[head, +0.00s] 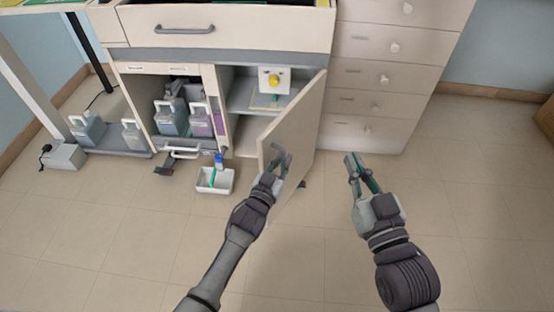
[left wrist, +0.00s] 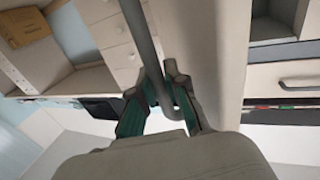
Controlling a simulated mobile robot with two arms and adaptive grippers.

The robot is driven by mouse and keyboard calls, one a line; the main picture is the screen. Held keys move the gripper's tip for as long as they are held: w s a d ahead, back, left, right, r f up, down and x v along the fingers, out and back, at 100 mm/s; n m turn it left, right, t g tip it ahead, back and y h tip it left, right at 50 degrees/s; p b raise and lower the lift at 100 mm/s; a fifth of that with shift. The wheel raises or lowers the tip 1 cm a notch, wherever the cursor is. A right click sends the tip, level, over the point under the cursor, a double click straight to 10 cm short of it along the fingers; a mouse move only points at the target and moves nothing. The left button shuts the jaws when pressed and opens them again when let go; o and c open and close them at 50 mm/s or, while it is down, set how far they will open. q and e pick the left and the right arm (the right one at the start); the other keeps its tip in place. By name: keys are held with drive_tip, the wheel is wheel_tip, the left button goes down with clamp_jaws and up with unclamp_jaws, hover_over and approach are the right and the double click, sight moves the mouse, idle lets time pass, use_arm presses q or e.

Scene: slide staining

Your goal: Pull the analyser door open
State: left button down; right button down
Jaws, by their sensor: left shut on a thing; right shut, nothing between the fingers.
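The analyser door (head: 307,128) is a pale panel standing swung out from the cabinet, with the inside compartment showing to its left. Its grey bar handle (left wrist: 146,40) runs between my left fingers in the left wrist view. My left gripper (head: 280,160) is shut on this handle, at the door's front face; it also shows in the left wrist view (left wrist: 168,98). The fingers hide part of the handle. My right gripper (head: 362,165) is shut and empty, to the right of the door and in front of the drawers.
The open compartment holds a white box with a yellow knob (head: 273,81). Left of it are several jugs (head: 172,117) on a low shelf. A white tray (head: 214,181) sits low in front. Drawers (head: 372,103) stand at right. The floor at right is clear.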

idle(0.4)
use_arm(q)
drive_tip(key=c, duration=1.4)
unclamp_jaws()
drive_tip(key=shift+c, duration=0.2)
drive_tip(key=v, duration=1.2)
drive_tip(key=shift+s+d, duration=0.1)
drive_tip(key=shift+d, duration=0.05)
